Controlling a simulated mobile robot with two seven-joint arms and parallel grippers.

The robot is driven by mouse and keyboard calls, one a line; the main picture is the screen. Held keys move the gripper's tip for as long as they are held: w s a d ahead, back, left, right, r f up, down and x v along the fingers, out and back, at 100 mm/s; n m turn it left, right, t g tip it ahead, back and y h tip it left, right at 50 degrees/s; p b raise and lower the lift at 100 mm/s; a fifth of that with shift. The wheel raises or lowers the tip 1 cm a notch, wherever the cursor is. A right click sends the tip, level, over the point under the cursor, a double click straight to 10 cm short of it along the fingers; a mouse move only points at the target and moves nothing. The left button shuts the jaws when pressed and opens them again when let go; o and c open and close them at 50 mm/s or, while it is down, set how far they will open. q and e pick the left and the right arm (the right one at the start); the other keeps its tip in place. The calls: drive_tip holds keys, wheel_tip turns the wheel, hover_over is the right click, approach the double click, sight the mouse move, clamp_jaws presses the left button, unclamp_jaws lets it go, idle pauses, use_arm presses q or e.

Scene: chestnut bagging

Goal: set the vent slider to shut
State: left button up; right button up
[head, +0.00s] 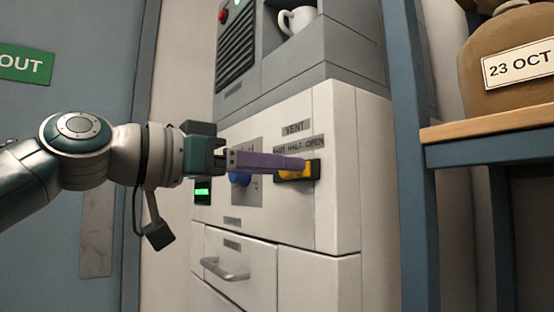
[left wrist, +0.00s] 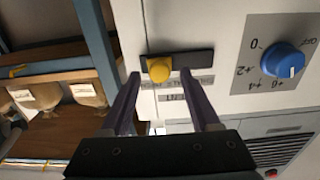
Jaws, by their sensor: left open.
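The vent slider's yellow knob (head: 293,174) sits on a short dark track under the VENT label (head: 295,128) and the strip reading shut, half, open. In the left wrist view, which is upside down, the knob (left wrist: 159,70) is near the left end of the track (left wrist: 200,60), the open side. My left gripper (head: 302,164) is open at the slider. Its purple fingers stand on either side of the knob in the left wrist view, with gaps showing. In the head view a finger hides the knob's upper part. My right gripper is not in view.
A blue dial (left wrist: 283,60) is beside the slider, partly behind my gripper in the head view. A drawer handle (head: 225,270) lies below. A blue shelf post (head: 408,150) and a shelf with a labelled sack (head: 507,85) stand at right. A white mug (head: 298,20) sits above.

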use_arm(q)
drive_tip(key=shift+d, duration=0.15)
clamp_jaws()
idle(0.4)
idle(1.0)
